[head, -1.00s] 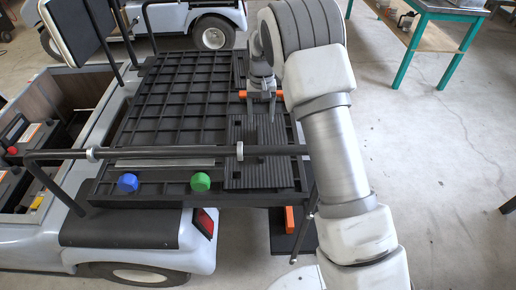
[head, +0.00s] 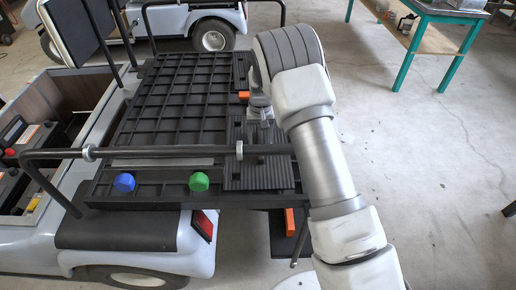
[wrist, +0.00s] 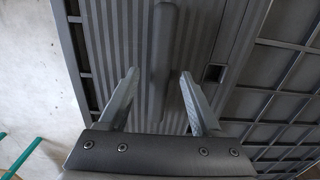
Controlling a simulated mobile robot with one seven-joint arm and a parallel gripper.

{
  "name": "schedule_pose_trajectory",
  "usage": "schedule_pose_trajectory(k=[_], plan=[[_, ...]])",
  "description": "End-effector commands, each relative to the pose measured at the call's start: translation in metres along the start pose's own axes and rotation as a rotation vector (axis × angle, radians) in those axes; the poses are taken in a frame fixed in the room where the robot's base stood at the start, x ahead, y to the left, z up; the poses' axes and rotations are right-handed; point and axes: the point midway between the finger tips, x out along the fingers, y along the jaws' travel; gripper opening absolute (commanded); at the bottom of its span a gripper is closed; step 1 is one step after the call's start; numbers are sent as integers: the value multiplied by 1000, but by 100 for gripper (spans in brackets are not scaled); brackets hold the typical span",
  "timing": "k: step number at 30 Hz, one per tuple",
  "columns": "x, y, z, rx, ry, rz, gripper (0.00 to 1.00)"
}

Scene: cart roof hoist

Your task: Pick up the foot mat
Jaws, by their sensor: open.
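The foot mat (head: 258,173) is a dark ribbed panel lying flat at the right side of the cart's black rack, in the head view. In the wrist view its ribbed surface (wrist: 110,50) fills the middle, with a raised bar (wrist: 163,50) along it. My gripper (wrist: 158,73) is open and empty above the mat, its fingertips on either side of the bar in the picture. I cannot tell whether they touch the mat. In the head view my arm hides the fingertips.
A black rail (head: 170,151) crosses over the mat. Blue (head: 124,182) and green (head: 199,181) knobs stand left of it. Open floor lies right.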

Motion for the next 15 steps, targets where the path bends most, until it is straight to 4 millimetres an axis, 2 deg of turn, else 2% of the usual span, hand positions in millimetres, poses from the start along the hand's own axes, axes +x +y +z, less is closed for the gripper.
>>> schedule_pose_trajectory(k=[15], plan=[[4,0,0,1,0,0,65]])
